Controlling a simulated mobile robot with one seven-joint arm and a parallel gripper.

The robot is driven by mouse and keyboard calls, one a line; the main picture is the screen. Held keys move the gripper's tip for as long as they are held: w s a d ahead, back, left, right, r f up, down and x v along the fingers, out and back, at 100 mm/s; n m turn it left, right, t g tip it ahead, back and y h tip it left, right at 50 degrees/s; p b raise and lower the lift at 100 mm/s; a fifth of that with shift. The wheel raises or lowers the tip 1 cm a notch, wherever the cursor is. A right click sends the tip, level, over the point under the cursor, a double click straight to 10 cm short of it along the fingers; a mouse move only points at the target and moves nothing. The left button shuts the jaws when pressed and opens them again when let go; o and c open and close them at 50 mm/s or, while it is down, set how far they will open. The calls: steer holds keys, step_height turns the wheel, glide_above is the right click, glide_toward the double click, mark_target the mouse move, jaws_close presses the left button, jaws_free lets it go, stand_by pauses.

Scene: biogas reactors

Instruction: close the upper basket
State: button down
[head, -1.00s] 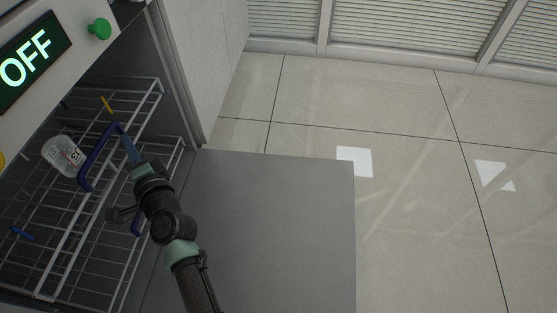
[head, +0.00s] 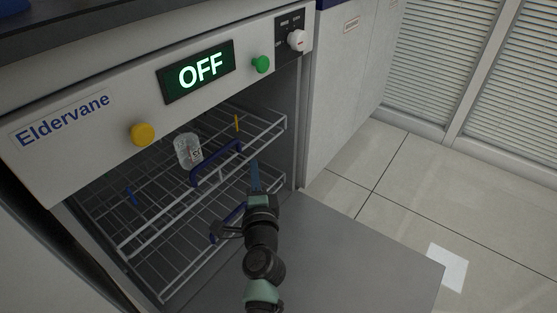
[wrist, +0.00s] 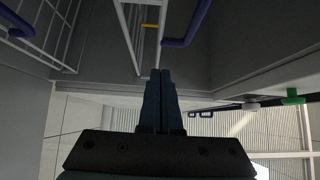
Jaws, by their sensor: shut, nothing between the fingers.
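The upper basket (head: 270,137) is a white wire rack pulled partly out of the open machine. It has a dark blue handle (head: 216,163) on its front, also visible in the wrist view (wrist: 190,25). A clear jar with a label (head: 187,150) stands in it. My gripper (head: 254,164) is shut and empty, its blue fingers just right of the handle's right end. In the wrist view my gripper (wrist: 160,74) has its fingers together, pointing toward the basket's wires. Whether the fingertips touch the basket I cannot tell.
The lower basket (head: 165,294) is also out, with its own blue handle (head: 226,222) near my wrist. The lowered door (head: 350,255) lies beneath my arm. The control panel has a yellow knob (head: 142,134), a green knob (head: 261,64) and an OFF display (head: 200,72).

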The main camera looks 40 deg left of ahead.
steer(key=v, duration=0.9)
steer(key=shift+p, duration=0.4)
steer(key=shift+d, duration=0.15)
steer(key=w+d+r+n+t+p, duration=0.2)
steer(key=d+r+n+p, duration=0.1)
steer(key=r, duration=0.9)
steer(key=w+d+r+n+t+h+p, duration=0.1)
steer(key=w+d+r+n+t+p, duration=0.15)
steer(key=r, duration=0.95)
steer(key=w+d+r+n+t+p, duration=0.1)
steer(key=w+d+r+n+p, duration=0.2)
steer(key=r, duration=0.9)
steer(key=s+d+r+t+h+p, duration=0.35)
steer(key=d+r, duration=0.25)
steer(key=r, duration=0.6)
steer(key=s+d+r+t+h+p, duration=0.2)
steer(key=s+d+r+h+p, duration=0.4)
steer(key=r, duration=0.6)
steer(key=s+d+r+t+h+p, duration=0.2)
steer(key=s+d+r+t, duration=0.15)
steer(key=d+r, duration=0.6)
steer(key=a+r+p, duration=0.3)
steer(key=r+p, duration=3.2)
steer(key=r, duration=0.2)
steer(key=shift+n, duration=0.45)
